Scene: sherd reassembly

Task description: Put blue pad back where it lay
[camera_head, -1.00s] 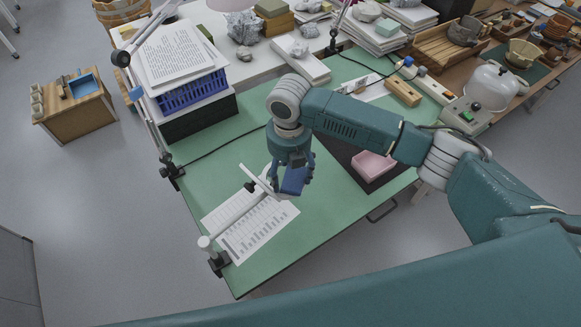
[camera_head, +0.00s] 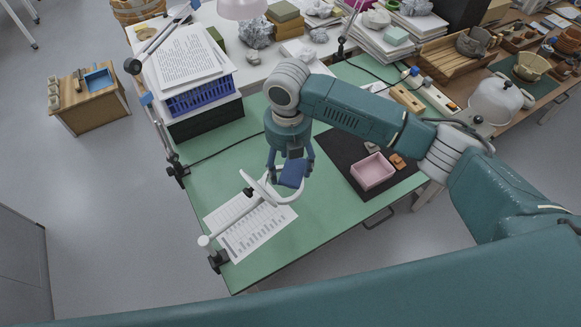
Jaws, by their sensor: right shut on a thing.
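The blue pad (camera_head: 293,173) is held in my right gripper (camera_head: 290,168) above the green table mat (camera_head: 240,265). My right gripper points down and is shut on the pad. The pad hangs close to a white ring-shaped lamp or magnifier (camera_head: 259,187) on an arm; I cannot tell whether they touch. My left gripper is not in view.
A printed sheet (camera_head: 245,228) lies beneath the magnifier's arm. A pink tray (camera_head: 372,171) stands on a black mat (camera_head: 345,150) to the right. A blue crate (camera_head: 200,96) with papers is at the back left.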

